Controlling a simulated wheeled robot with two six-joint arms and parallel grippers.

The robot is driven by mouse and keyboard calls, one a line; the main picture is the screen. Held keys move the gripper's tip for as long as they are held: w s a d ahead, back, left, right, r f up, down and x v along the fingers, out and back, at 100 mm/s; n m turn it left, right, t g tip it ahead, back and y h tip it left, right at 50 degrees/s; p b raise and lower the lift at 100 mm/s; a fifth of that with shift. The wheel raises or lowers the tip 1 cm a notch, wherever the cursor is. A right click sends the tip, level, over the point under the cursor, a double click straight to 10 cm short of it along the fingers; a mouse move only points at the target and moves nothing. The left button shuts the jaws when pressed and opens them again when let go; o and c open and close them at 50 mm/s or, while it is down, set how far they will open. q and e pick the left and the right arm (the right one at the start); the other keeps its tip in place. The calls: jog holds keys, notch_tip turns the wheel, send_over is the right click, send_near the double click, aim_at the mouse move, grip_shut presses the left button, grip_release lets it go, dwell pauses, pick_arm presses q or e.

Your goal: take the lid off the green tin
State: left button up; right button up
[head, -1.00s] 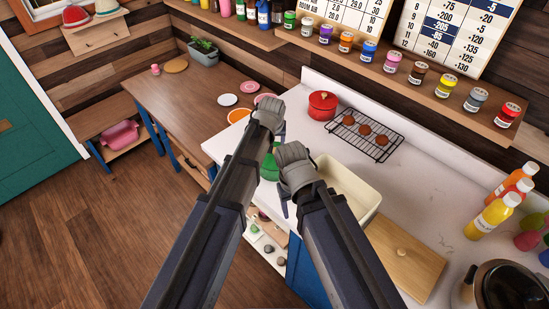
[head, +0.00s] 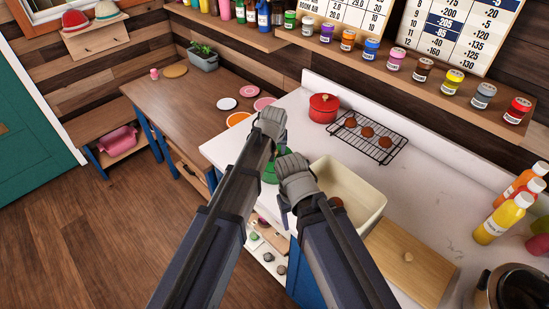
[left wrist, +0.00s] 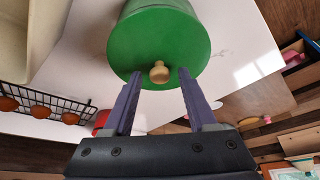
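The green tin (left wrist: 165,18) fills the top of the left wrist view, its round green lid (left wrist: 140,50) facing the camera. A small wooden knob (left wrist: 159,72) stands out from the lid. My left gripper (left wrist: 159,76) is open, with its fingertips apart on either side of the knob. In the head view only a little green of the tin (head: 268,173) shows between and behind my grippers. My left gripper (head: 277,152) hides much of it there. My right gripper (head: 286,212) is close beside the tin; its finger opening is not clear.
A cream basin (head: 367,222) sits right of the tin. A red pot (head: 323,109) and a wire rack (head: 388,151) with brown rounds are behind. A wooden board (head: 405,262) and bottles (head: 503,220) stand farther right. Plates lie on the wooden table (head: 190,105).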

pick_arm(q)
grip_shut()
jog(key=shift+r, duration=0.1)
dwell(0.5)
notch_tip(320, 180, up, 10)
jog(key=p, duration=1)
